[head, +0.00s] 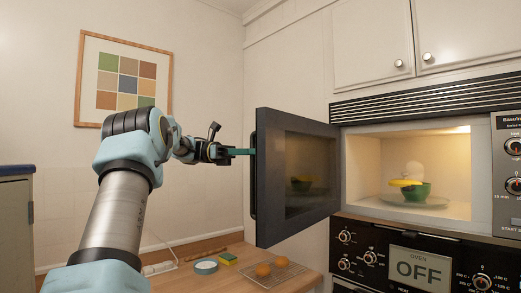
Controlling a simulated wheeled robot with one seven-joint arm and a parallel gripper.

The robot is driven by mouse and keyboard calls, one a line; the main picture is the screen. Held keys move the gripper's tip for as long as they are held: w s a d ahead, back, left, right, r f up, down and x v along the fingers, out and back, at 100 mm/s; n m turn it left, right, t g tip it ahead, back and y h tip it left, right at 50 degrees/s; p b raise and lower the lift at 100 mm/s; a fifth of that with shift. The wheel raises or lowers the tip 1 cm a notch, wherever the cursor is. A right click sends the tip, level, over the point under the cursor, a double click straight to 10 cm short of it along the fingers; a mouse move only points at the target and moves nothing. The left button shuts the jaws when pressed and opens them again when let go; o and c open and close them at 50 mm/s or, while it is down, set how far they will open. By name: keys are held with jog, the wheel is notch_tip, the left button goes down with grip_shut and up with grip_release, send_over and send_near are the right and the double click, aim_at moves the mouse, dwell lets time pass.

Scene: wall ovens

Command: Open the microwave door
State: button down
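The microwave door (298,178) stands wide open, swung out to the left of the lit microwave cavity (440,168). A dark upright handle (253,185) runs along the door's left edge. My gripper (247,151) reaches in from the left, and its teal fingers end at the upper part of that edge, by the handle. I cannot tell whether the fingers are closed around the handle or only beside it. Inside the cavity, a green bowl (417,192) with a yellow item sits on a pale plate (440,202).
An oven panel (420,262) reading "OFF" is below the microwave. Below the door, a wooden counter (200,281) holds a wire rack (288,274) with round orange items, a sponge (228,259) and a round dish (206,267). White cupboards (372,45) hang above.

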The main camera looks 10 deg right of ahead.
jog(key=shift+w+a, duration=0.1)
jog(key=shift+a, duration=0.05)
jog(key=c, duration=1.1)
grip_release()
notch_tip(320, 180, up, 10)
jog(key=shift+r, duration=0.1)
jog(key=shift+f, duration=0.2)
